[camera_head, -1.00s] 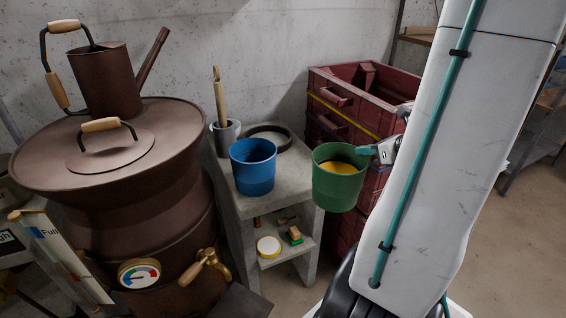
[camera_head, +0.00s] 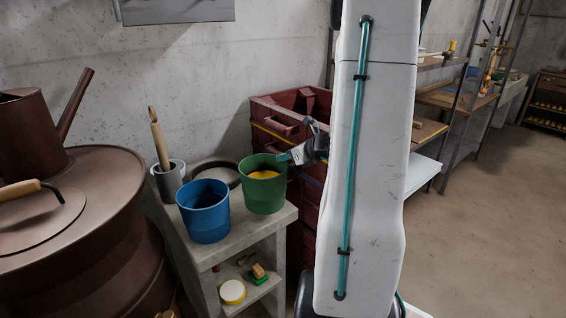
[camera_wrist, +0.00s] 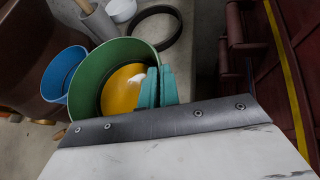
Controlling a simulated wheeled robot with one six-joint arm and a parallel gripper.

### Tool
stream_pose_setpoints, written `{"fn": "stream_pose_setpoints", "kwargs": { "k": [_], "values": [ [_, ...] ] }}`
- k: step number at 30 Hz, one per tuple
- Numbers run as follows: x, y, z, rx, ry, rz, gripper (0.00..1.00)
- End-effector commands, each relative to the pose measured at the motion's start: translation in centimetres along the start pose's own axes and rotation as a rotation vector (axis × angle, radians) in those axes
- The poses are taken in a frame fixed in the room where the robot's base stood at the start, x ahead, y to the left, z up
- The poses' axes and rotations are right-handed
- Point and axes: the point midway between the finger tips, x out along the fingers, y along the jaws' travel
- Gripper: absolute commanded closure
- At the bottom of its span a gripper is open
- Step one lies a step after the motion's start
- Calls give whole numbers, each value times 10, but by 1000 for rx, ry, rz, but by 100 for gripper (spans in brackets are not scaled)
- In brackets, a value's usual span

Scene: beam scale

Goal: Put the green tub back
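The green tub (camera_head: 264,190) is upright at the right end of the concrete stand (camera_head: 236,238), with yellow contents (camera_head: 263,174) inside. My gripper (camera_head: 284,157) is shut on the right side of its rim. In the wrist view the teal fingers (camera_wrist: 157,88) pinch the rim of the green tub (camera_wrist: 95,75), one finger inside and one outside. I cannot tell whether the tub's base touches the stand top. The blue tub (camera_head: 204,215) stands on the stand just left of the green tub.
A grey mortar with a wooden-handled pestle (camera_head: 158,140) and a dark ring (camera_head: 216,168) sit behind the tubs. Red stacked crates (camera_head: 283,120) stand behind right. A large brown vessel (camera_head: 95,215) is at left. The stand's lower shelf holds a yellow-and-white round item (camera_head: 232,292).

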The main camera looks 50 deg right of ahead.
Motion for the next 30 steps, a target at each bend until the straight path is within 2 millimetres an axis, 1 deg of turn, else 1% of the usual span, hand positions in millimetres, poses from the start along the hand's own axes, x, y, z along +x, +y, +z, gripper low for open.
{"fn": "stream_pose_setpoints", "kwargs": {
  "k": [1,3,6,9,11,18,29,30],
  "values": [
    [9,-5,4,-1,-1,2,100],
    [17,-11,8,1,-2,0,100],
    [24,-17,12,2,-2,-1,100],
    [27,-20,13,2,-2,-3,100],
    [29,-21,10,4,-1,-3,100],
    [42,-24,-17,6,-1,-4,100],
    [44,-24,-20,4,-2,-4,100],
    [44,-24,-21,4,-1,-4,88]
  ]
}}
